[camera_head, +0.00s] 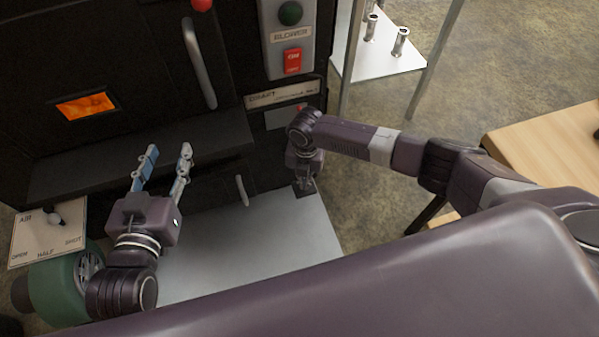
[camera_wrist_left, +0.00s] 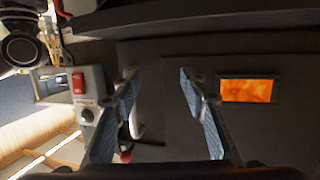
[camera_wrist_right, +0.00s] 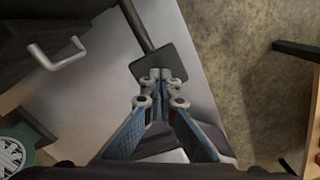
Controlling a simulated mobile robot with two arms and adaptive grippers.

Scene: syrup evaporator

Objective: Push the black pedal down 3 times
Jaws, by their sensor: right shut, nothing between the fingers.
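The black pedal (camera_wrist_right: 170,60) is a dark flat plate on the end of a dark bar, low above the grey metal plate. In the head view the pedal (camera_head: 303,190) is mostly hidden under my right gripper (camera_head: 307,184). My right gripper (camera_wrist_right: 160,76) is shut with nothing between its fingers. It points down, its tips over the pedal plate; I cannot tell whether they touch it. My left gripper (camera_head: 168,152) is open and empty in front of the dark evaporator, away from the pedal. Its two spread fingers also show in the left wrist view (camera_wrist_left: 158,75).
The black evaporator front (camera_head: 130,60) carries a glowing window (camera_head: 86,105), a long handle (camera_head: 199,62) and a blower panel with a red switch (camera_head: 292,61). A green blower (camera_head: 62,288) stands at lower left. A wooden table (camera_head: 545,145) is at right, with open floor before it.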

